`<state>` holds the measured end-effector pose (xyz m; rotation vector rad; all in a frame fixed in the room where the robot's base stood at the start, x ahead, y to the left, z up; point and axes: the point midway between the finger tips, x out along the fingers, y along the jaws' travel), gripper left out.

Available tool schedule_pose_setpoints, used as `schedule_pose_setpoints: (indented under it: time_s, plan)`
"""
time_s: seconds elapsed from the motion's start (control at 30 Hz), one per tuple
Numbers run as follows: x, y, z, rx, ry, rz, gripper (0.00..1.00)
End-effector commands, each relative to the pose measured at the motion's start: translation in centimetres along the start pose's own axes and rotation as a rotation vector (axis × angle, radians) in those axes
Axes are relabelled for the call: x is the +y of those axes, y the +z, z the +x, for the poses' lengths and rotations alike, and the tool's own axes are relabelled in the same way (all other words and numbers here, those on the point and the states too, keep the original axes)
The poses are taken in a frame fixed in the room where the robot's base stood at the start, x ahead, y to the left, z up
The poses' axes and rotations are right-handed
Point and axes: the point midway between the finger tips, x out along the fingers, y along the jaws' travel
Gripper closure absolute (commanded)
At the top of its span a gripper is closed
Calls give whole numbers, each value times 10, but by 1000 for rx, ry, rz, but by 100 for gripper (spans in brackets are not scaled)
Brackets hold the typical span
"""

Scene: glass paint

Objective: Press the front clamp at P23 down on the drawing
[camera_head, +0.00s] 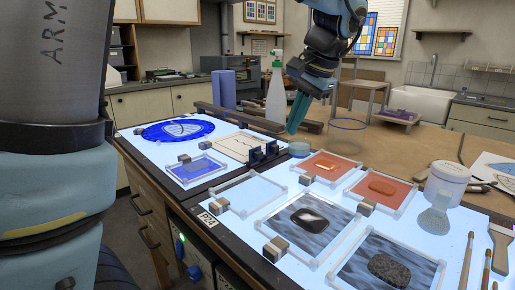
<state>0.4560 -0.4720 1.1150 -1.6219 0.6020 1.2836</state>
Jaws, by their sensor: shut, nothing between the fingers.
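My gripper (296,115) hangs over the light tables with its teal fingers pointing down, shut and empty. Below and left of it, a cream drawing sheet (238,146) lies on the left light table. Two dark blue clamps, a nearer one (256,156) and a farther one (271,149), stand at the sheet's right edge. My gripper is apart from both, up and to their right. I cannot tell whether either clamp presses on the sheet. No P23 label is readable; a tag (208,220) on the front edge seems to read P24.
Clear frames with glass pieces, such as a dark one (309,219) and an orange one (326,167), cover the right light table. A spray bottle (277,90) and blue cylinder (224,88) stand behind.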

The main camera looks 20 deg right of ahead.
Motion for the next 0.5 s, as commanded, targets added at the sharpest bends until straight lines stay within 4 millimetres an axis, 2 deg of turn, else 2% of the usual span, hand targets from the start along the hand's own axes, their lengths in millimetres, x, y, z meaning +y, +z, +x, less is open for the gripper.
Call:
schedule_pose_setpoints:
  time_s: [0.33,0.5]
  plan:
    - [1,-1,-1,0,-2,3,100]
    - [0,0,9,-3,-2,3,100]
